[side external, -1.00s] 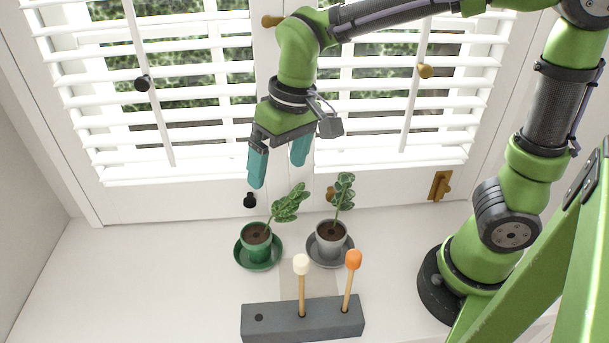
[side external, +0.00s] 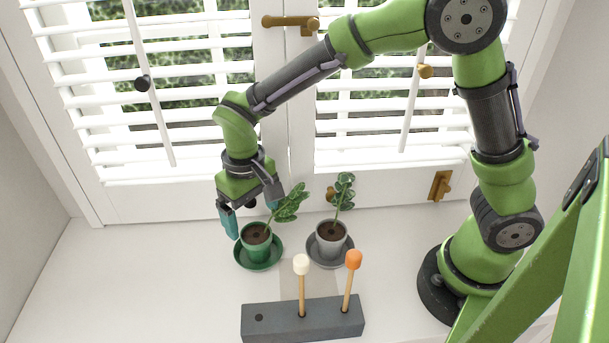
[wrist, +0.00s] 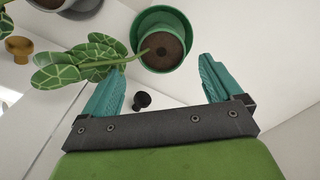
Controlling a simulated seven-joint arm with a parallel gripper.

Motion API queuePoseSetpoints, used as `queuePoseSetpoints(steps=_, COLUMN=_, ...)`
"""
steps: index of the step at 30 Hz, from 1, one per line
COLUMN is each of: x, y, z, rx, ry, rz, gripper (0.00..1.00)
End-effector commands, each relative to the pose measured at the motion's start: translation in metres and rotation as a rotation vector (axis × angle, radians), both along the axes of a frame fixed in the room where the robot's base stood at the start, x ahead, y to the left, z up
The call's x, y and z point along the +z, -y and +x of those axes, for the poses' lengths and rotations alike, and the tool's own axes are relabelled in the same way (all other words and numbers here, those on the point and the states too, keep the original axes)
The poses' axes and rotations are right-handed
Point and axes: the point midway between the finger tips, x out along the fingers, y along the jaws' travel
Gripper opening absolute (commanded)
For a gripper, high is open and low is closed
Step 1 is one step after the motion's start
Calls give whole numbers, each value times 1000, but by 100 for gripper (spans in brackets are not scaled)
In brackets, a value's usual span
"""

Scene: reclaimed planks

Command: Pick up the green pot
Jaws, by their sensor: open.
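The green pot (side external: 257,248) stands upright on a green saucer (side external: 241,261) on the white sill, with dark soil and a leafy plant (side external: 289,203) leaning to the right. My gripper (side external: 250,220) is open and empty, just above and behind the pot, with its fingers pointing down and spread to either side. In the wrist view the green pot (wrist: 178,62) lies beyond the fingertips, between their lines, and my gripper (wrist: 160,80) is not around it. The plant's leaves (wrist: 77,62) pass close to the left finger there.
A grey pot (side external: 330,240) with a plant stands on a grey saucer just right of the green pot. In front is a grey block (side external: 277,322) holding two upright sticks, one white-tipped (side external: 301,265) and one orange-tipped (side external: 353,260). Shuttered windows stand behind. The sill at left is clear.

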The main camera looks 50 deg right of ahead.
Motion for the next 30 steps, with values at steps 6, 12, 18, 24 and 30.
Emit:
queuePoseSetpoints(steps=6, x=-16, y=-1, z=-2, rx=0, ry=-2, rz=-1, gripper=93)
queuePoseSetpoints(steps=12, x=-46, y=-3, z=-8, rx=-2, ry=-3, rz=-2, gripper=93)
queuePoseSetpoints(steps=18, x=-60, y=-4, z=-7, rx=-2, ry=0, rz=0, gripper=93)
queuePoseSetpoints(steps=24, x=-60, y=-4, z=-7, rx=-1, ry=0, rz=1, gripper=91)
queuePoseSetpoints(steps=30, x=-60, y=-4, z=-7, rx=-1, ry=0, rz=1, gripper=61)
